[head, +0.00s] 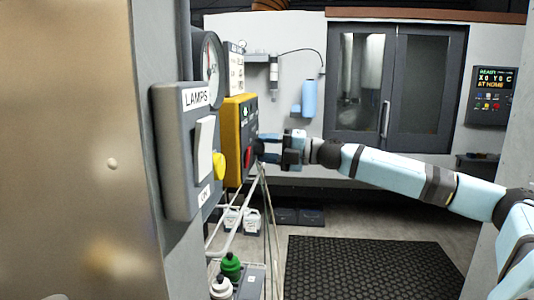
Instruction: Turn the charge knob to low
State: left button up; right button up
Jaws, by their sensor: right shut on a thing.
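A yellow box with a dark front panel (240,140) is mounted on the wall at the left, seen nearly edge-on. A dark round knob (258,147) sticks out from its front. My right gripper (268,148) reaches in from the right, roughly level, and is shut on the knob. The gripper fingers hide part of the knob. The knob's pointer and the markings around it cannot be read from this angle. A red button (248,144) sits on the same panel. My left gripper is not in view.
A grey LAMPS switch box (181,150) with a white rocker stands nearer, left of the yellow box. A round gauge (212,70) is above. Bottles (231,264) stand on a cart below. A black mat (370,268) covers open floor. A machine (395,85) stands behind.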

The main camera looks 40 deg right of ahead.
jog(key=shift+n, duration=0.4)
jog(key=o, duration=0.9)
